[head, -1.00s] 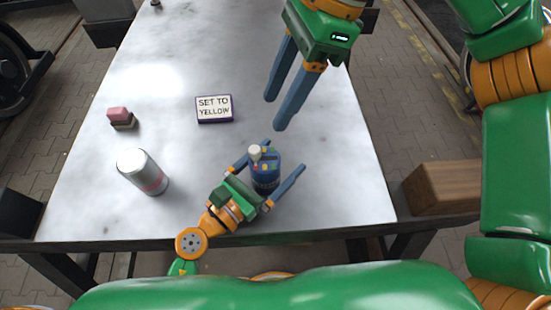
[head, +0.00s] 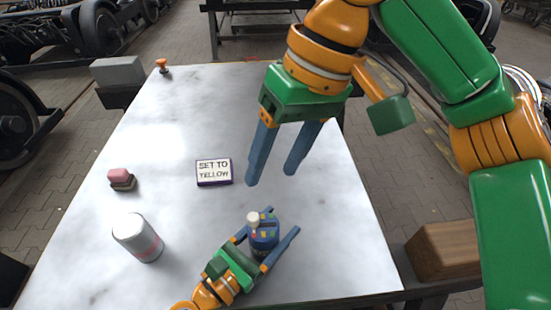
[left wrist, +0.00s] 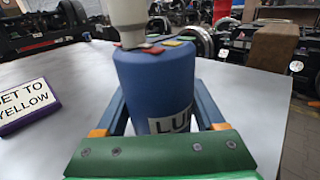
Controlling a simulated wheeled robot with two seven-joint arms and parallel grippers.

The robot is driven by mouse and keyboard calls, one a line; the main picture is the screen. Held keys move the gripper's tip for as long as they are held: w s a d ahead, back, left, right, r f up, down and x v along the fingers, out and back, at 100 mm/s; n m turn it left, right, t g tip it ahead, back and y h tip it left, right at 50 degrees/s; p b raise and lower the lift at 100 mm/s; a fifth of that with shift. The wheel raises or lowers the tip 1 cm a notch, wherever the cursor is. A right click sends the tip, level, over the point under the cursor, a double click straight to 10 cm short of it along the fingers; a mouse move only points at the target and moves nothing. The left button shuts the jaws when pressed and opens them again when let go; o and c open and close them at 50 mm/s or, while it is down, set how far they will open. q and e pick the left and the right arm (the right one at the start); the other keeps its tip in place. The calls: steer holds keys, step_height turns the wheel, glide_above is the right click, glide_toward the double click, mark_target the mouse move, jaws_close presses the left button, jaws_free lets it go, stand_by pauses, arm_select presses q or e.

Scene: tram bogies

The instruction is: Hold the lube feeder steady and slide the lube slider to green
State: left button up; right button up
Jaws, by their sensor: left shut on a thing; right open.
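The lube feeder (head: 263,240) is a blue cylinder standing upright near the front of the table. A label with the letters "LU" shows on its side in the left wrist view (left wrist: 155,85). Its slider, a pale knob (head: 254,219), stands at the left of its top; in the left wrist view the knob (left wrist: 127,20) rises above small red, yellow and green patches. Which patch it marks I cannot tell. My left gripper (head: 282,222) is shut around the feeder's body. My right gripper (head: 270,178) is open and empty, above the table behind the feeder.
A sign (head: 214,172) reads "SET TO YELLOW", unlike the task's green. A white can (head: 138,238) with a pink band and a pink-topped block (head: 121,179) stand left. An orange knob-shaped thing (head: 162,66) is at the far corner. A wooden box (head: 444,251) is right of the table.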

mark_target(253, 216)
steer(key=a+f+n, duration=0.1)
steer(key=f+n, duration=0.2)
steer(key=n, duration=0.1)
steer(key=a+f+n, duration=0.1)
steer(key=f+n, duration=0.3)
steer(key=a+f+n, duration=0.1)
steer(key=f+n, duration=0.2)
steer(key=n, duration=0.1)
steer(key=shift+s+a+f+n, duration=0.15)
steer(key=shift+a+f+n, duration=0.05)
steer(key=shift+f+n, duration=0.2)
jaws_close()
